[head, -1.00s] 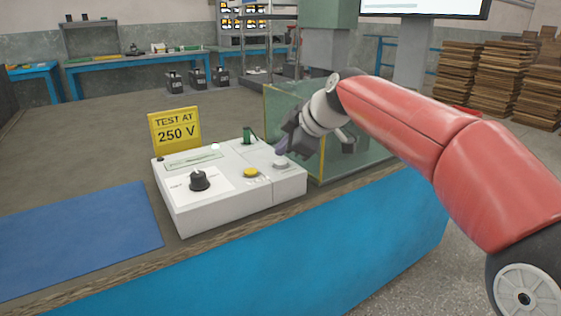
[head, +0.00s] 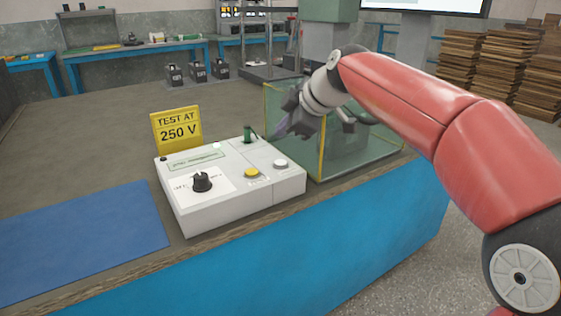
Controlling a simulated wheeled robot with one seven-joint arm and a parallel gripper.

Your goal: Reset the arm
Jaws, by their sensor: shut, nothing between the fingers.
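My gripper (head: 279,132) is shut and empty. It hangs at the end of my red arm, above the back right part of a white test box and in front of the glass-like enclosure. Its fingertips are small and partly dark in this view. The white test box (head: 228,211) stands on the bench. It has a black knob (head: 202,182), a yellow button (head: 252,172), a pale round button (head: 280,164), a green upright part (head: 247,134) and a strip display (head: 195,159). My gripper is clear of the pale button.
A clear greenish enclosure (head: 345,163) with yellow edges stands right beside the box, close to my gripper. A yellow "TEST AT 250 V" sign (head: 177,130) stands behind the box. A blue mat (head: 85,235) lies left.

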